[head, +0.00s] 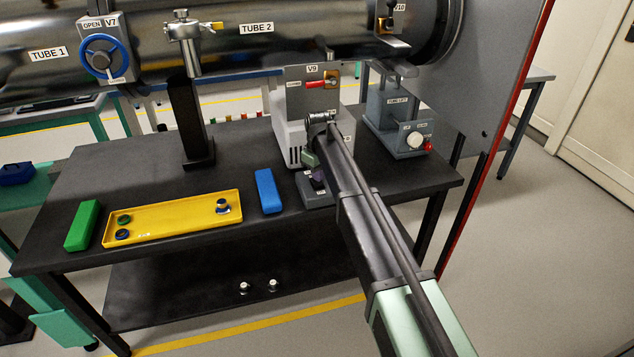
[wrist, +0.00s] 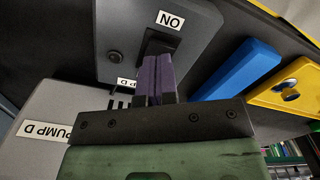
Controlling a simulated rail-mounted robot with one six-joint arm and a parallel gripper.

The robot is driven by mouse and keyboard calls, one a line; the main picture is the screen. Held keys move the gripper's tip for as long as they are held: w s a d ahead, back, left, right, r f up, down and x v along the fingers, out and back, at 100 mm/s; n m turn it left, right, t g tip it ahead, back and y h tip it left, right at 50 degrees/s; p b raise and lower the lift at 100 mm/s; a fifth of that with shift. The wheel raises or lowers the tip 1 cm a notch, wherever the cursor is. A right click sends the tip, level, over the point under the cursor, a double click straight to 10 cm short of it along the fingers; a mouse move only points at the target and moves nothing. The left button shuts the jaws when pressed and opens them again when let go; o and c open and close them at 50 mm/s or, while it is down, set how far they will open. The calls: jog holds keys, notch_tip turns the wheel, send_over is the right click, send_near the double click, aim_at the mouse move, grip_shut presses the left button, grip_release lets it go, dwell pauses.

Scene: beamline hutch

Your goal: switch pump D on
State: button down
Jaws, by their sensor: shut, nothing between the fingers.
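Pump D is the light grey box (head: 293,143) on the black table, with vents in its front. Its PUMP D label (wrist: 40,130) shows in the wrist view. The grey switch box (head: 318,200) sits in front of the pump and fills the top of the wrist view (wrist: 118,30). A black rocker switch (wrist: 158,42) is on its face, beside the ON label (wrist: 170,20). My gripper (head: 318,179) is shut and empty. Its purple fingertips (wrist: 157,62) overlap the lower part of the rocker; I cannot tell whether they touch. The fingers hide part of the rocker and box.
A blue block (head: 267,190), a yellow tray (head: 175,217) and a green block (head: 82,226) lie left of the switch box. Valve V9 (head: 318,85) stands above the pump. A tube lift unit (head: 392,118) stands to the right. The front table strip is clear.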

aim_at(318, 183)
jog(key=shift+f+b, duration=0.95)
dwell(0.3)
notch_tip(318, 183, up, 7)
jog(key=p, duration=0.7)
jog(key=shift+r, duration=0.15)
